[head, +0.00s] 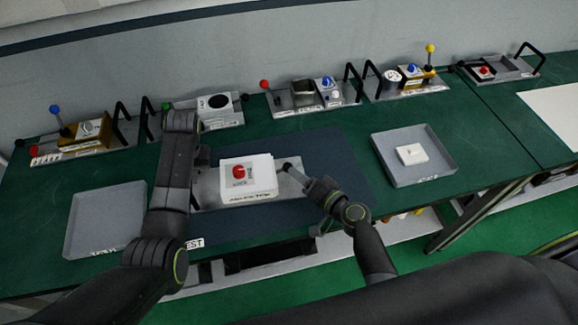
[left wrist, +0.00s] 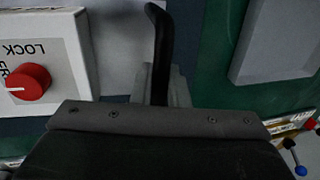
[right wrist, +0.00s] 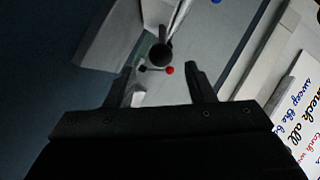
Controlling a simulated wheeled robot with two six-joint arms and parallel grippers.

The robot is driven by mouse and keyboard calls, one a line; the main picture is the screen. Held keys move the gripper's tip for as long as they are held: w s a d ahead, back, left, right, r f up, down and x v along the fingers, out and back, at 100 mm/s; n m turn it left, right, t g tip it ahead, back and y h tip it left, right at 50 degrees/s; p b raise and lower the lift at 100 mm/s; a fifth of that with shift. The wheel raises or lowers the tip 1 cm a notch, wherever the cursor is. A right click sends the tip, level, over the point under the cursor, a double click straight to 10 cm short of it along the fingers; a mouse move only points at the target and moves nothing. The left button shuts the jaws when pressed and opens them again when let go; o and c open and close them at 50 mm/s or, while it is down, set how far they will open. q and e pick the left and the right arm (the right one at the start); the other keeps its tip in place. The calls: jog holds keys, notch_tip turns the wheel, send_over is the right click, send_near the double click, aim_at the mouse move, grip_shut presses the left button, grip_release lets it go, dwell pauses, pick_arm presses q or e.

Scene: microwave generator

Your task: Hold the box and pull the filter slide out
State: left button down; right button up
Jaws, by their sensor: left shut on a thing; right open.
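The white box (head: 248,181) with a red knob and printed label sits on a grey base plate (head: 207,187) mid-table. Its red knob also shows in the left wrist view (left wrist: 28,82), beside the word LOCK. My left gripper (left wrist: 160,88) is shut on a black upright handle (left wrist: 157,40) at the box's left side; my arm hides this in the head view. A dark round knob (head: 287,167) stands at the box's right end and also shows in the right wrist view (right wrist: 160,54). My right gripper (head: 318,190) is open, its fingers apart either side of that knob's line, not closed on it.
A grey tray (head: 78,243) lies at left. Another tray (head: 447,170) at right holds a small white block (head: 411,154). Several devices with handles and coloured knobs line the back. The blue mat (head: 340,160) has free room right of the box.

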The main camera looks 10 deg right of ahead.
jog(key=shift+x, duration=3.05)
jog(key=shift+c, duration=0.4)
jog(key=shift+d+f, duration=0.1)
grip_shut()
